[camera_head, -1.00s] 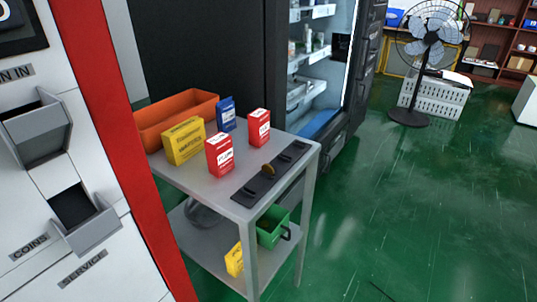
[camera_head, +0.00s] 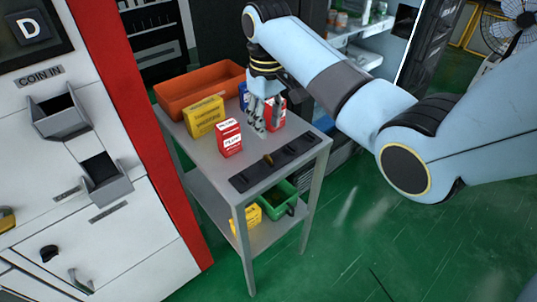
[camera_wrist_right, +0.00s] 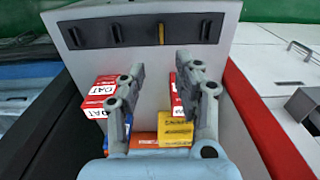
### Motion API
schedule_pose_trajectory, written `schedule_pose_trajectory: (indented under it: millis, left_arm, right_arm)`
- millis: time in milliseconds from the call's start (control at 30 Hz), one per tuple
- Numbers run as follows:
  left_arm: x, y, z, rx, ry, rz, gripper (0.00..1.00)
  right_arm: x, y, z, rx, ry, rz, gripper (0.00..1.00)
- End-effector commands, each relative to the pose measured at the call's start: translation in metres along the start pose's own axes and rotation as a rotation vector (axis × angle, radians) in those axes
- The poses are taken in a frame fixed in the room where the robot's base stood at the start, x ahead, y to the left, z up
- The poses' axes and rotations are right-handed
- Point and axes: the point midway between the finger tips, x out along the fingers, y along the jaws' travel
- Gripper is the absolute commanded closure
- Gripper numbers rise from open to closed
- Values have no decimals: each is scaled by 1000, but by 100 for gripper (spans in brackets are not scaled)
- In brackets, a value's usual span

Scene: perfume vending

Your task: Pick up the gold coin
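The gold coin (camera_head: 268,159) stands on edge in a slot of the black slotted strip (camera_head: 245,181), on the front part of the grey cart top. In the right wrist view the coin (camera_wrist_right: 162,34) is a thin gold upright among dark slots of the strip (camera_wrist_right: 90,36). My right gripper (camera_head: 267,123) hangs over the cart among the boxes, behind the coin in the head view. In the wrist view its fingers (camera_wrist_right: 159,68) are spread and empty, with the coin beyond the tips, roughly between them. My left gripper is in no view.
Near my right gripper stand a red box (camera_head: 229,138), a second red box (camera_head: 275,112) partly hidden, a yellow box (camera_head: 204,117) and a blue box (camera_head: 243,92). An orange bin (camera_head: 180,97) is behind. The vending panel (camera_head: 120,140) stands left; green floor is clear to the right.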

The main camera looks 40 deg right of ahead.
Motion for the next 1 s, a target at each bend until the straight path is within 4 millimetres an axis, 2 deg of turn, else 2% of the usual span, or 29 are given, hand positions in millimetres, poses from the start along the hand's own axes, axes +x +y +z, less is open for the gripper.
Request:
schedule_pose_trajectory:
  millis: [100, 367, 633, 733, 933, 1000]
  left_arm:
    - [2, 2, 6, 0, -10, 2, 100]
    - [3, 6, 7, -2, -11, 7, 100]
    - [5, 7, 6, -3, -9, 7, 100]
    - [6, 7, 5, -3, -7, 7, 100]
    - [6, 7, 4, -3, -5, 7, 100]
    - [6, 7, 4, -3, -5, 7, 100]
  right_arm:
    - [24, -1, 2, 1, -6, -1, 67]
    - [50, -1, 2, 1, -4, -1, 67]
    - [90, -2, 2, 0, -5, -1, 67]
    - [97, -2, 2, 0, -3, -1, 67]
    - [97, -2, 2, 0, -3, 0, 67]
    - [97, -2, 2, 0, -3, 0, 75]
